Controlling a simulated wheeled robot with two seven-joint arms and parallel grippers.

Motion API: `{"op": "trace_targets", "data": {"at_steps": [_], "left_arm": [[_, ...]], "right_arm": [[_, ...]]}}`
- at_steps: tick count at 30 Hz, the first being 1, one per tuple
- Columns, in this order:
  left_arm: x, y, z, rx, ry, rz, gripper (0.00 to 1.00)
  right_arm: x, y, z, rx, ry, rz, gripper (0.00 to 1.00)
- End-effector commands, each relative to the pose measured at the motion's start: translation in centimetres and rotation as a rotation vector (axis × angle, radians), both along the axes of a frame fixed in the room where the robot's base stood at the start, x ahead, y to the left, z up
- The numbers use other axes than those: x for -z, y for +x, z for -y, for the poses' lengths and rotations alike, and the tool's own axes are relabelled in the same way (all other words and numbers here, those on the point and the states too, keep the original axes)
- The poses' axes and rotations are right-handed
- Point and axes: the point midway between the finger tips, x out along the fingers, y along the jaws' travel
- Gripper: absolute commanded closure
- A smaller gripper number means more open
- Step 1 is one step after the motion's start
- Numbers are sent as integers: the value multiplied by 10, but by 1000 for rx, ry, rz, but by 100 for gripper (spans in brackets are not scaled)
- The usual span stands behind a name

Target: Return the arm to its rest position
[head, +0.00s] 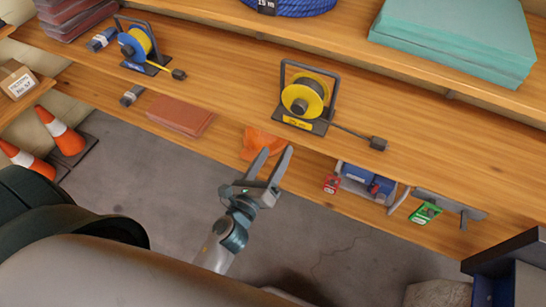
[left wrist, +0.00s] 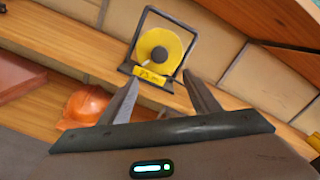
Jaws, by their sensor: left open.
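My left gripper (head: 273,163) is open and empty in the head view, its two fingers apart in front of the shelf edge. In the left wrist view, its fingers (left wrist: 160,95) point towards a yellow cable reel (left wrist: 158,50) in a black frame. That reel (head: 304,98) stands upright on the middle shelf in the head view, with its plug lying to the right. The gripper appears apart from the reel. My right gripper is not in view.
An orange helmet (head: 262,141) lies on the lower shelf behind the fingers. A blue cable reel (head: 137,44) stands at the upper left. A blue box (head: 366,183) and a green packet (head: 425,213) sit at the lower right. Traffic cones (head: 62,135) stand left. Open floor (head: 340,260) lies below.

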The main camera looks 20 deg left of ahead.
Motion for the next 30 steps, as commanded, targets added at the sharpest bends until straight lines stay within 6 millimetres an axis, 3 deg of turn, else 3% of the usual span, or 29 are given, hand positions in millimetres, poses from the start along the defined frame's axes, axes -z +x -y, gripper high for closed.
{"op": "trace_targets", "data": {"at_steps": [4,20,23,26,30], "left_arm": [[-1,-1,0,-1,0,1,43],[4,-1,0,1,-14,-9,43],[18,-1,1,2,-59,-39,43],[46,-2,4,0,-152,-101,43],[109,-12,6,-26,-363,-239,43]], "right_arm": [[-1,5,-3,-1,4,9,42],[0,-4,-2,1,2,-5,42],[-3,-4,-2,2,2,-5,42],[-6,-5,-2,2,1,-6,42],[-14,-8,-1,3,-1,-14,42]]}}
